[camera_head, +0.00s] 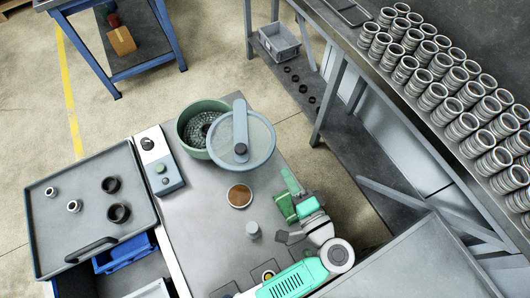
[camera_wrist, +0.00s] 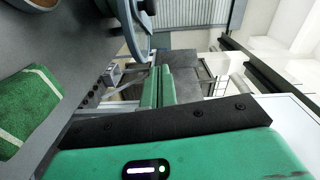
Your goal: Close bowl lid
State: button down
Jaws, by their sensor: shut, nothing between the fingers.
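The green bowl (camera_head: 187,137) stands at the back of the grey worktop, with a dark speckled interior visible on its left. The round translucent lid (camera_head: 262,140), with a grey-blue bar across it, sits offset to the bowl's right and leaves the left part open. In the wrist view, a blue-grey curved edge, apparently the lid (camera_wrist: 136,35), shows at the top. My gripper (camera_head: 291,180) is to the right of and nearer than the lid, apart from it. Its green fingers are together and empty in the wrist view (camera_wrist: 158,85).
A round dish with brown contents (camera_head: 239,196) and a small grey knobbed piece (camera_head: 253,230) stand in front of the bowl. A control box (camera_head: 158,162) is left of it. A tray with rings (camera_head: 80,240) is at left. A green striped item (camera_wrist: 28,115) lies lower left.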

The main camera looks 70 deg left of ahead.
aim_at(256, 159)
jog(key=s+a, duration=0.1)
jog(key=a, duration=0.2)
jog(key=s+a, duration=0.1)
jog(key=a, duration=0.2)
jog(key=s+a, duration=0.2)
jog(key=a, duration=0.2)
jog(key=shift+f+p, duration=0.35)
jog(key=shift+f, duration=0.05)
jog(key=shift+s+a, duration=0.1)
jog(key=shift+s, duration=0.25)
